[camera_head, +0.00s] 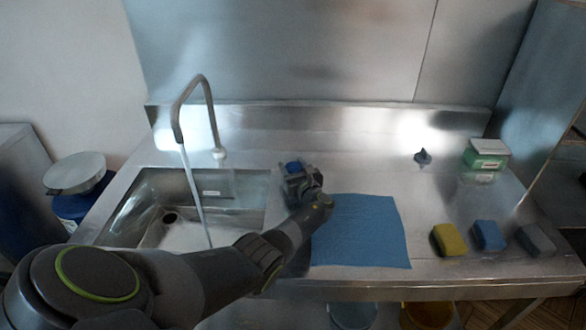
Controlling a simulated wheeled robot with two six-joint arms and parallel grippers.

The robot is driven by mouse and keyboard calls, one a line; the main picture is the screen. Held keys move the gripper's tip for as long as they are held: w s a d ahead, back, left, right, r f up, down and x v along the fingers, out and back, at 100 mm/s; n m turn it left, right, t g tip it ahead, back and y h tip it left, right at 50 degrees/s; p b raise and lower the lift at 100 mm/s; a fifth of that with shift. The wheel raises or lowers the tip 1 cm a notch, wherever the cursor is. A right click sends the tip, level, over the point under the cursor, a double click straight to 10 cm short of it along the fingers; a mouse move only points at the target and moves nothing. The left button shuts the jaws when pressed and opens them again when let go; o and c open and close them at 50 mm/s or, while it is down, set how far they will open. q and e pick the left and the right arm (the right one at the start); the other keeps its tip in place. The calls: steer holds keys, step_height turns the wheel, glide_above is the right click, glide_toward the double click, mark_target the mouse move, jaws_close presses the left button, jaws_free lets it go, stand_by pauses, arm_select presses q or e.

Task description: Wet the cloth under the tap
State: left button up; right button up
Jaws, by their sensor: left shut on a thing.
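The blue cloth (362,238) lies flat on the steel counter, right of the sink (140,207). The tall curved tap (206,100) stands behind the sink, and a stream of water runs from its spout into the basin. My left arm reaches across the front of the sink. My left gripper (294,172) is just beyond the cloth's back left corner, shut on a small blue-topped knob (293,166). The gripper hides most of the knob. My forearm covers the cloth's left edge. My right gripper is out of view.
A yellow sponge (449,240), a blue sponge (488,236) and a grey sponge (535,240) sit at the right front. A green-and-white box (486,154) and a small dark knob (422,157) are behind them. The counter behind the cloth is clear.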

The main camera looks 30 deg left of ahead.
arm_select(q)
steer(key=o, duration=1)
steer(key=shift+d, duration=0.15)
steer(key=shift+s+d, duration=0.2)
steer(key=v, duration=1.6)
steer(key=shift+s+d, duration=0.25)
steer(key=shift+d, duration=0.05)
